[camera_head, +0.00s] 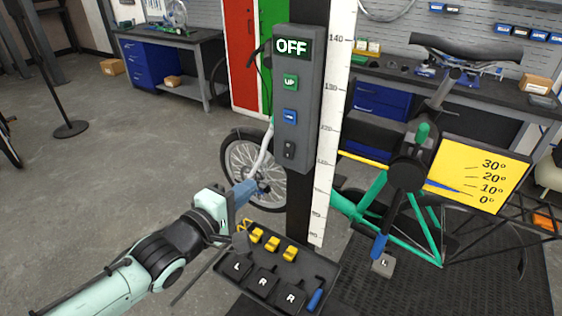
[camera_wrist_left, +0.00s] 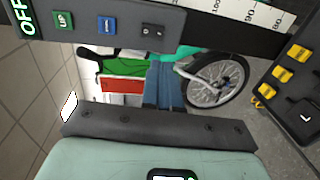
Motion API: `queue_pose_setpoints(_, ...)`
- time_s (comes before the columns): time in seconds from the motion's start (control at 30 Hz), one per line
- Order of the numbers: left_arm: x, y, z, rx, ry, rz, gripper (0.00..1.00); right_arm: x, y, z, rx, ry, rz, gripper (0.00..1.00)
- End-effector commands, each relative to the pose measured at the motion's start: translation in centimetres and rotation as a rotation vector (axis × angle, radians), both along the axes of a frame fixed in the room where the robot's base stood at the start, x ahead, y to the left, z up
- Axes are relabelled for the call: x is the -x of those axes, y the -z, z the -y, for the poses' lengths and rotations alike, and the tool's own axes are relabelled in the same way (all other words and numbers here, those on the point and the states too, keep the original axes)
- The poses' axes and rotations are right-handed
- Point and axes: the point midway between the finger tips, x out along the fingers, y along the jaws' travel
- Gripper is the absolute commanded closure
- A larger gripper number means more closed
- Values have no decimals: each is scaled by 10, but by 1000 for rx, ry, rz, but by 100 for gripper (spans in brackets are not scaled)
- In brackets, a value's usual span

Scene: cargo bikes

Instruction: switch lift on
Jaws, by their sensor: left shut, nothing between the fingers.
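A grey lift control box (camera_head: 297,100) is mounted on a dark column. Its display (camera_head: 291,46) reads OFF. Below are a green UP button (camera_head: 291,82), a blue button (camera_head: 290,116) and a small black switch (camera_head: 289,150) near the bottom. In the left wrist view the box (camera_wrist_left: 130,12) lies sideways along the top, with the switch (camera_wrist_left: 152,30) at its right part. My left gripper (camera_head: 250,188), with blue fingers, is shut and empty, below and left of the switch and apart from it in the head view. The fingers also show in the left wrist view (camera_wrist_left: 165,85). My right gripper is not in view.
A tray (camera_head: 325,277) with yellow clips and black lettered blocks stands below the column. A white height scale (camera_head: 331,120) runs along the column. A green bike (camera_head: 408,215) and a yellow angle board (camera_head: 480,175) are on the right. The floor at left is mostly clear.

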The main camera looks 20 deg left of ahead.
Motion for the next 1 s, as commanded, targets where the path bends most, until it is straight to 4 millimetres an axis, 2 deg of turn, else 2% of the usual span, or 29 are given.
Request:
queue_pose_setpoints(0.17,-24,5,2,-2,-1,-5,100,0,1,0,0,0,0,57)
queue_pose_setpoints(0.6,-111,17,14,1,-1,-2,100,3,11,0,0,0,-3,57)
queue_pose_setpoints(0.8,-130,18,18,1,0,-2,100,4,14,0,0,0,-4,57)
queue_pose_setpoints(1.0,-134,17,19,0,0,0,100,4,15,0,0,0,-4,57)
